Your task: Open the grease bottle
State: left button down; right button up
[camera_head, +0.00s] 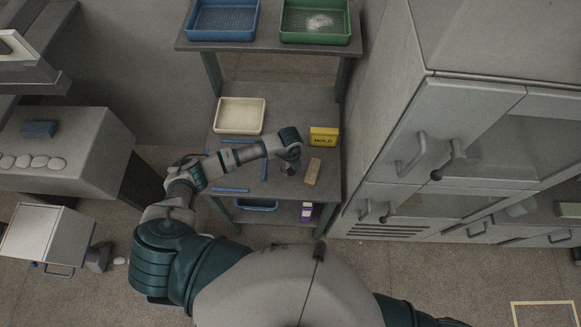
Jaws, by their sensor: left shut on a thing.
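My left arm reaches from the lower left over the middle shelf of the grey rack. My left gripper (288,169) points down at that shelf, between the blue sticks and a tan block. It is shut on a small dark thing that the wrist and fingers mostly hide, so I cannot tell whether it is the grease bottle. No other thing in view is clearly a grease bottle. My right arm shows only partly at the bottom right edge, and its gripper is not clearly in view.
The shelf (278,96) also holds a cream tray (239,115), a yellow box (324,137), a tan block (312,172) and several blue sticks (231,190). A blue tray (223,18) and a green tray (315,20) are above. A grey cabinet (385,125) stands close at right.

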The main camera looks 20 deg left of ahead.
aim_at(290, 170)
pick_arm(q)
jog(key=c, duration=0.7)
grip_release()
jog(key=shift+o, duration=0.2)
jog(key=shift+r, duration=0.1)
notch_tip(290, 170, up, 12)
jog(key=shift+s, duration=0.15)
